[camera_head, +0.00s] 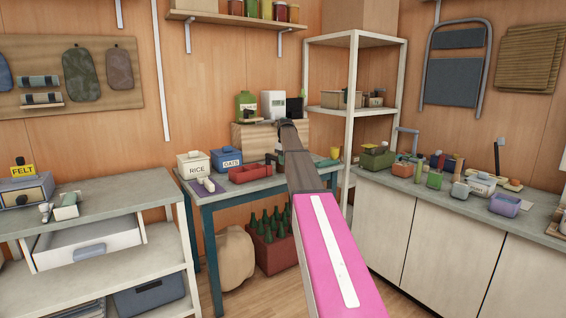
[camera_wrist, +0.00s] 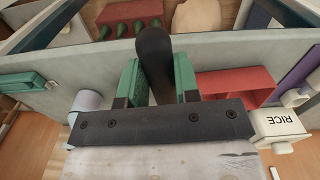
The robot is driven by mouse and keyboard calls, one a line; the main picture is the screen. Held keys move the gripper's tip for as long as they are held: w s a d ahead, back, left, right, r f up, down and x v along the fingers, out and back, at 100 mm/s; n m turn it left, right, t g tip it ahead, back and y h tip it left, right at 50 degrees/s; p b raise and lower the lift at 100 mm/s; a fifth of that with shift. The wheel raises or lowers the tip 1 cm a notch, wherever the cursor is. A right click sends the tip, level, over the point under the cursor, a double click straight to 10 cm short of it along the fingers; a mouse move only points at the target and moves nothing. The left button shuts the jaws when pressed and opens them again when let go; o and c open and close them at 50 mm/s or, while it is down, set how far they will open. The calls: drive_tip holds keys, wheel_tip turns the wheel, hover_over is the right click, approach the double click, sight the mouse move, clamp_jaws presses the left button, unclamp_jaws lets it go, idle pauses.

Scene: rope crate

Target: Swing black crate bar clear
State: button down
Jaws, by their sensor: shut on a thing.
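A black rounded bar (camera_wrist: 154,55) stands between the two green fingers of my gripper (camera_wrist: 158,85) in the wrist view. The fingers are shut on it from both sides. Its far part reaches toward the top of the picture, and its lower part is hidden by the dark plate of my gripper. In the head view my arm reaches over the blue-legged table, and my gripper (camera_head: 283,146) is mostly hidden behind the wrist. I cannot make out the bar there. A wooden box (camera_head: 243,138) stands at the back of the table, partly behind the arm.
A red tray (camera_head: 250,173), a rice box (camera_head: 193,165) and an oats box (camera_head: 226,158) stand left of the arm. A red bottle crate (camera_head: 270,257) is on the floor below. A white shelf rack (camera_head: 353,75) stands close to the right.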

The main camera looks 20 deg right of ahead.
idle(0.4)
drive_tip(key=c, duration=0.8)
unclamp_jaws()
drive_tip(key=shift+c, duration=0.2)
wheel_tip(320, 180, up, 11)
drive_tip(key=shift+f, duration=0.1)
